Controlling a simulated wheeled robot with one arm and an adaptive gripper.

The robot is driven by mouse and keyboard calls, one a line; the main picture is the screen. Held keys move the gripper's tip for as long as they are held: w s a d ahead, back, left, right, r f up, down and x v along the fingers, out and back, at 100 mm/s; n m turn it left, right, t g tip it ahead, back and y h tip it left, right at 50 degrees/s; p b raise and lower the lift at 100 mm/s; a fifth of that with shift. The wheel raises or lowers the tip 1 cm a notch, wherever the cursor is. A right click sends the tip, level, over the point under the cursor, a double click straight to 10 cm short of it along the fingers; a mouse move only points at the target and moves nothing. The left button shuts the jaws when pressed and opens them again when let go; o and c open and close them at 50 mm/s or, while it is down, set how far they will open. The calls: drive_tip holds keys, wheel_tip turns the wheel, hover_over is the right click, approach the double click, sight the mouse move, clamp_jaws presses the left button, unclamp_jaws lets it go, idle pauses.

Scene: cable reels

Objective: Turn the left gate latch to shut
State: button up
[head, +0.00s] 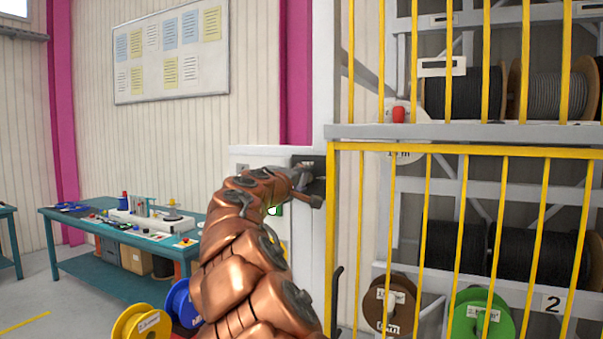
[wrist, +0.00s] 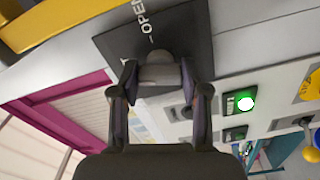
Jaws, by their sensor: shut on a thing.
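The left gate latch (wrist: 158,73) shows in the wrist view as a grey rounded handle on a dark plate (wrist: 190,35). The plate carries a light word OPEN and part of another mark at its left edge. My gripper (wrist: 160,88) has its two fingers on either side of the handle and is shut on it. In the head view my gripper (head: 302,182) is at the dark latch plate (head: 312,162) on the post left of the yellow gate (head: 460,150). My arm hides part of the latch area there.
A white control box with a lit green button (wrist: 240,103) is beside the latch. Behind the yellow bars stand cable reels (head: 483,316) on racks. A teal workbench (head: 75,222) with small items stands at left. Blue and yellow reels (head: 140,322) are low beside my arm.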

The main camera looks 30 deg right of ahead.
drive_tip(key=shift+n+p, duration=0.95)
drive_tip(key=shift+n, duration=0.55)
drive_tip(key=o, duration=1.1)
drive_tip(key=shift+o, duration=0.2)
drive_tip(key=v, duration=1.2)
